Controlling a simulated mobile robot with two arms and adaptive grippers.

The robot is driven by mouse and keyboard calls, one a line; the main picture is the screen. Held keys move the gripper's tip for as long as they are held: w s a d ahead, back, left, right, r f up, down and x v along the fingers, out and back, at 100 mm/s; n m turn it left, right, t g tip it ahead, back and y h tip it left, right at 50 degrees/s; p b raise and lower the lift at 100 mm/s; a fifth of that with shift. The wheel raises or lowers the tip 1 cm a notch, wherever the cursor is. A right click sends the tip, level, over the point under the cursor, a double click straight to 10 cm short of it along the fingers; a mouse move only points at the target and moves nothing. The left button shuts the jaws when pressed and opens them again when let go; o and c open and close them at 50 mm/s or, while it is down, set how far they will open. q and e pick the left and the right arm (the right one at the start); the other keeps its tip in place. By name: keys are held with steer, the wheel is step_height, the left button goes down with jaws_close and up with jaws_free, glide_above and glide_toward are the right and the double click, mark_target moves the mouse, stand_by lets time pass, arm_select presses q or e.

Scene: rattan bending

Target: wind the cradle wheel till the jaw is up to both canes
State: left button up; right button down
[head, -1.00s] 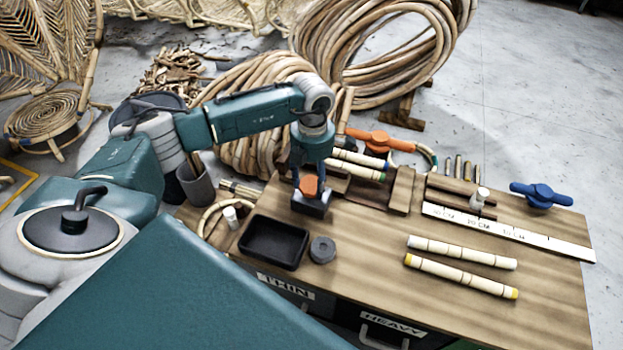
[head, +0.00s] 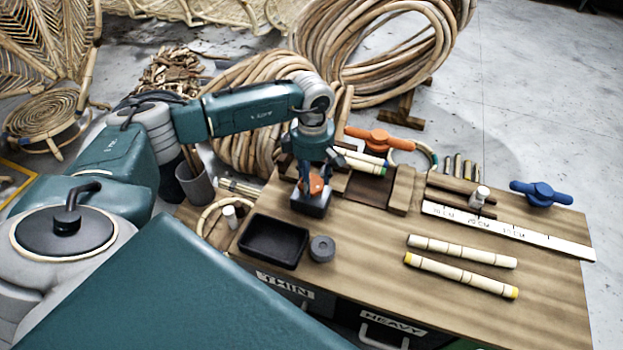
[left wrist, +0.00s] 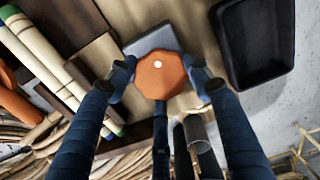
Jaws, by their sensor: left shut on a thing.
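The orange cradle wheel (head: 317,186) sits on a dark grey block at the bench's left rear. My left gripper (head: 311,184) points down with its fingers on either side of the wheel; in the left wrist view the wheel (left wrist: 162,76) is held between the fingertips. Two pale banded canes (head: 360,161) lie side by side in the cradle, one end green and one blue. In the left wrist view the canes (left wrist: 50,62) run beside a wooden jaw block (left wrist: 97,62). I cannot tell whether the jaw touches both. My right gripper is out of view.
A black tray (head: 273,242) and a grey ring (head: 322,249) lie in front of the wheel. Two loose canes (head: 461,275), a white ruler (head: 508,231) and a blue handle (head: 541,194) are to the right. An orange handle (head: 381,139) stands behind the cradle.

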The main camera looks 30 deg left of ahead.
mark_target(315, 184)
arm_select(q)
steer(key=shift+w+d+r+m, duration=0.1)
steer(key=shift+d+m, duration=0.4)
steer(key=o, duration=1.1)
steer(key=shift+a, duration=0.1)
steer(key=shift+a+r, duration=0.1)
steer(key=shift+r, duration=0.05)
step_height(315, 184, up, 12)
steer(key=shift+f, duration=0.15)
